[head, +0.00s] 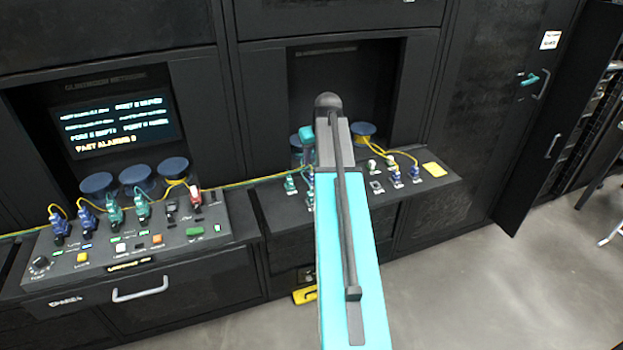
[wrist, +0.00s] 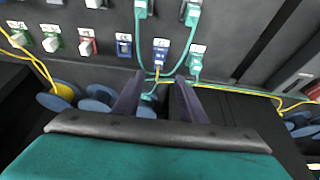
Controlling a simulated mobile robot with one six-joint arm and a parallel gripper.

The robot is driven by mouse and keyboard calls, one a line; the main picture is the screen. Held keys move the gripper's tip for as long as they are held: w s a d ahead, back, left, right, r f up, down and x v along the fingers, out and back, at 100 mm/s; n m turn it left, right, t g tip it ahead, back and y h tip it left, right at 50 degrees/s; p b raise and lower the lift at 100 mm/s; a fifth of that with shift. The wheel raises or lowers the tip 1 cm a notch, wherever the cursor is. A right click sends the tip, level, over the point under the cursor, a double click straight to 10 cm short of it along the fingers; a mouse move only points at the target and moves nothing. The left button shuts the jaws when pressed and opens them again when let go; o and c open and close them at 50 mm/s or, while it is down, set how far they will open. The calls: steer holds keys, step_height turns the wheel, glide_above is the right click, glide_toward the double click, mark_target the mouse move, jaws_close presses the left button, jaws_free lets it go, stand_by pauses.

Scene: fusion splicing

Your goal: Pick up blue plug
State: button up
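In the wrist view a blue plug (wrist: 159,56) sits in a port on the dark panel, between two teal plugs (wrist: 195,66) with teal cables. My gripper (wrist: 159,77) is open, with its two dark fingers pointing at the panel. The blue plug appears between and beyond the fingertips, with nothing visibly held. Another blue piece (wrist: 124,45) sits to its left. In the head view my arm hides the gripper and part of the right-hand console, where blue plugs (head: 397,179) show to the right of the arm.
Teal and yellow cables run close to the fingertips, and blue spools (wrist: 100,95) lie by them. The left console (head: 135,250) holds blue, teal and other plugs, under a lit screen (head: 117,122). A yellow block (head: 305,295) is low under the right console. Open floor lies at right.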

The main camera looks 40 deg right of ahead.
mark_target(312, 173)
steer(key=shift+x, duration=1.8)
steer(key=shift+x, duration=2.6)
steer(key=shift+s+d, duration=0.1)
steer(key=shift+d, duration=0.05)
jaws_close()
